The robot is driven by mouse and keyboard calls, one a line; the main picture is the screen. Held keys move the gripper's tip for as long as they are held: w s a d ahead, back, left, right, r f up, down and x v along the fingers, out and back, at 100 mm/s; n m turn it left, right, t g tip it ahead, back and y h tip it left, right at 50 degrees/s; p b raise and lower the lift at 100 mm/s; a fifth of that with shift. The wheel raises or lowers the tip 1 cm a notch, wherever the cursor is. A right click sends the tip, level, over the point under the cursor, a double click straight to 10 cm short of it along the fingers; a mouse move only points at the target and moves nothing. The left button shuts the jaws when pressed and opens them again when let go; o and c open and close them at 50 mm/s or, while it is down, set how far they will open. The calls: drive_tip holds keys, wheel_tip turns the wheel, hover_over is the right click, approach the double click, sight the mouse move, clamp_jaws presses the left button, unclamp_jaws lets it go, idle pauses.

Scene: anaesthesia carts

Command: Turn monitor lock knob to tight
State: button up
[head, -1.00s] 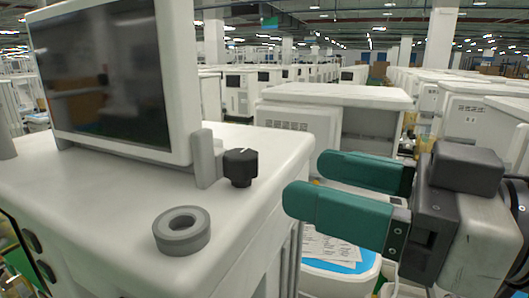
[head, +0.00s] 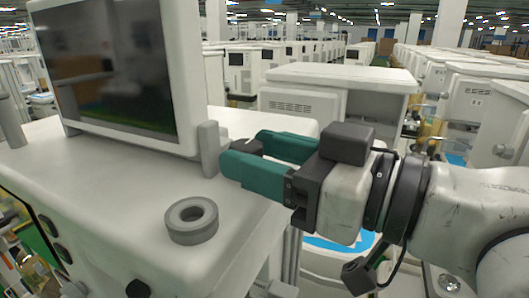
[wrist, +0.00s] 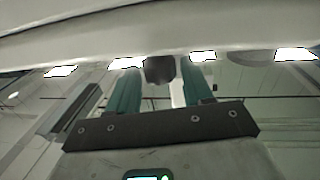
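The monitor (head: 108,68) stands on the white cart top, its dark screen facing left of me. A grey upright bracket (head: 208,150) is beside its lower right corner. The black lock knob (head: 246,146) is just right of the bracket, mostly hidden behind my near finger. My gripper (head: 248,153) is open, with its two green fingers on either side of the knob. In the wrist view the dark knob (wrist: 159,69) sits between the fingertips, with a gap visible on each side. I cannot make out the knob's pointer direction.
A grey ring (head: 191,220) lies on the cart top (head: 110,215), in front of the bracket and near my gripper. Another white cart (head: 335,75) stands behind. More carts fill the hall on the right.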

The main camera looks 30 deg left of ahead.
drive_tip(key=c, duration=0.8)
drive_tip(key=shift+o, duration=0.2)
drive_tip(key=shift+m+t, duration=0.3)
drive_tip(key=shift+t, duration=0.2)
drive_tip(key=shift+s+a+m+t+h+p, duration=0.15)
drive_tip(key=shift+s+m+t+h, duration=0.1)
drive_tip(key=shift+m+t, duration=0.45)
drive_tip(key=shift+s+d+m+t+h+p, duration=0.15)
drive_tip(key=shift+m+t+h, duration=0.2)
drive_tip(key=shift+t, duration=0.65)
drive_tip(key=shift+s+a+m+t+h+p, duration=0.1)
drive_tip(key=shift+m+t+h+p, duration=0.15)
drive_tip(key=shift+m+t+h, duration=0.55)
drive_tip(key=shift+s+a+m+t+h+p, duration=0.1)
drive_tip(key=shift+m+t+h+p, duration=0.2)
drive_tip(key=shift+m+t, duration=0.85)
drive_tip(key=shift+t, duration=0.35)
drive_tip(key=o, duration=1)
drive_tip(key=shift+o, duration=0.2)
